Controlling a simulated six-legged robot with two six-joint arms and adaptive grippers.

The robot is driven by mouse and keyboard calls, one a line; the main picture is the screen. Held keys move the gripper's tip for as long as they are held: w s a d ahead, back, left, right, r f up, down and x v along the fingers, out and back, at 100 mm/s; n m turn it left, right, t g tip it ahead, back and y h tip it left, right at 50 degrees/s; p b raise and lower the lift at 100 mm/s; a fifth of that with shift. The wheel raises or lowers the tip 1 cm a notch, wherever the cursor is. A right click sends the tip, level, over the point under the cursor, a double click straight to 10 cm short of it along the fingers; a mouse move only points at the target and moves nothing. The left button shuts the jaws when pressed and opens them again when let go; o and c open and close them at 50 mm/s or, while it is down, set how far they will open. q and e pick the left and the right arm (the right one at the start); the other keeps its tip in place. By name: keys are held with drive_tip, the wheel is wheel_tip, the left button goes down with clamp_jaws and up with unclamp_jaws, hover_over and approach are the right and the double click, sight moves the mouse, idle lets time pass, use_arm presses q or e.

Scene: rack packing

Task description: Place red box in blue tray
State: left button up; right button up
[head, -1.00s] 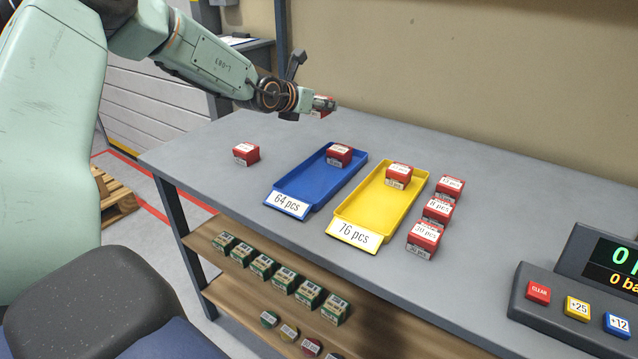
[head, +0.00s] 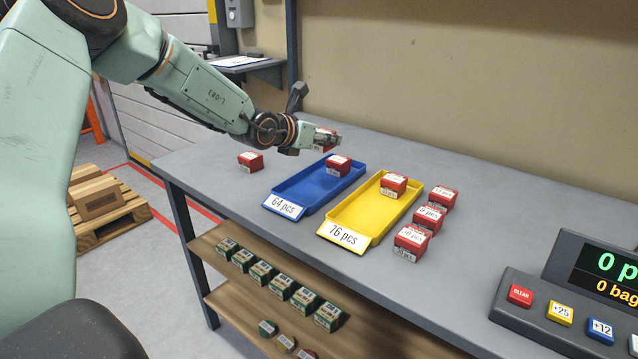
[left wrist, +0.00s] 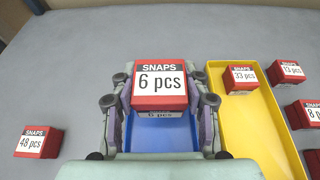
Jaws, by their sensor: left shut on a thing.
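My left gripper (left wrist: 160,110) is shut on a red box (left wrist: 160,82) labelled "SNAPS 6 pcs". In the head view the gripper (head: 328,140) holds this box just above the back end of the blue tray (head: 290,196), whose label reads "64 pcs". Another red box (head: 338,167) sits inside the blue tray at its back part; in the left wrist view it appears hidden behind the held box. The blue tray's floor (left wrist: 158,138) shows under the held box there. My right gripper is in neither view.
A yellow tray (head: 350,217) labelled "76 pcs" with a red box (head: 393,185) stands right beside it. Three red boxes (head: 412,240) line up further right. A "48 pcs" red box (left wrist: 38,142) stands left. A button console (head: 560,305) is at the right.

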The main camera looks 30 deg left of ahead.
use_arm(q)
drive_tip(key=f, duration=0.2)
drive_tip(key=f+b, duration=0.1)
drive_tip(key=f, duration=0.3)
drive_tip(key=shift+w+b, duration=0.3)
drive_tip(key=shift+s+f, duration=0.1)
drive_tip(key=shift+f, duration=0.4)
wheel_tip(320, 180, down, 2)
drive_tip(key=shift+f+b, duration=0.15)
drive_tip(key=shift+b, duration=0.45)
drive_tip(key=shift+f, duration=0.25)
drive_tip(key=o, duration=1.2)
drive_tip(key=shift+f, duration=0.2)
drive_tip(key=shift+r, duration=0.1)
